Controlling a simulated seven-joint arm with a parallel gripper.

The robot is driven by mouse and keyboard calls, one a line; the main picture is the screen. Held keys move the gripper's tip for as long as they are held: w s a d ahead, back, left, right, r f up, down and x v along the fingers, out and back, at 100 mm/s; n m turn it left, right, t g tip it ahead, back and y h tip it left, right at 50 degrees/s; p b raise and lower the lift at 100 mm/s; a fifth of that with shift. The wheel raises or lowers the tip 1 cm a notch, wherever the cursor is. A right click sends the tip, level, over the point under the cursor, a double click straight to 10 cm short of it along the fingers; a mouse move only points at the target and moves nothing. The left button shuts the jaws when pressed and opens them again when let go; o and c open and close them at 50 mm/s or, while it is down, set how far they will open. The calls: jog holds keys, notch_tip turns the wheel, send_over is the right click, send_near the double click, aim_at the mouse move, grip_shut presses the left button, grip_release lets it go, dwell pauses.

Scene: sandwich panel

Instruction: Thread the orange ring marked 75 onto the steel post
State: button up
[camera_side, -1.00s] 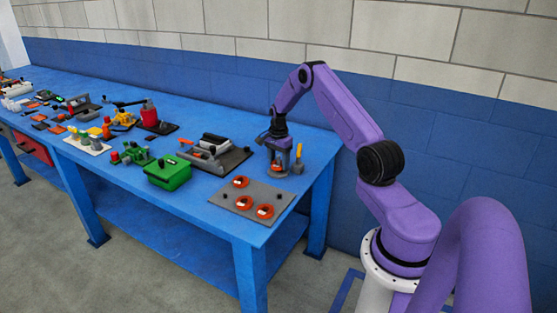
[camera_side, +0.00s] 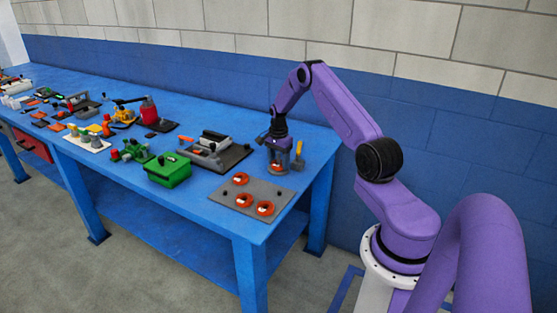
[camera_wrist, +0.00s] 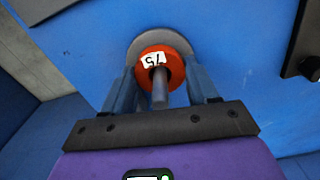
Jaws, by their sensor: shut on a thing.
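The orange ring marked 75 (camera_wrist: 178,72) is between the fingers of my gripper (camera_wrist: 163,76), which is shut on it. It also shows low between the fingers in the side view (camera_side: 277,167). The steel post (camera_wrist: 160,92) passes through the ring's hole and sticks out toward the wrist camera, so the ring is around the post. A round grey base (camera_wrist: 136,44) lies behind the ring. Whether the ring touches this base cannot be told. In the side view my gripper (camera_side: 278,163) points down at the right end of the bench and hides most of the post.
A grey board (camera_side: 228,192) with several orange rings (camera_side: 264,208) lies in front of my gripper. A yellow-handled item (camera_side: 299,150) stands close to its right. A green box (camera_side: 168,170) and a dark tray (camera_side: 233,158) lie to the left on the blue bench (camera_side: 215,225).

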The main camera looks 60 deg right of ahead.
jog(key=o, duration=1.4)
jog(key=shift+c, duration=0.2)
jog(key=shift+r, duration=6.1)
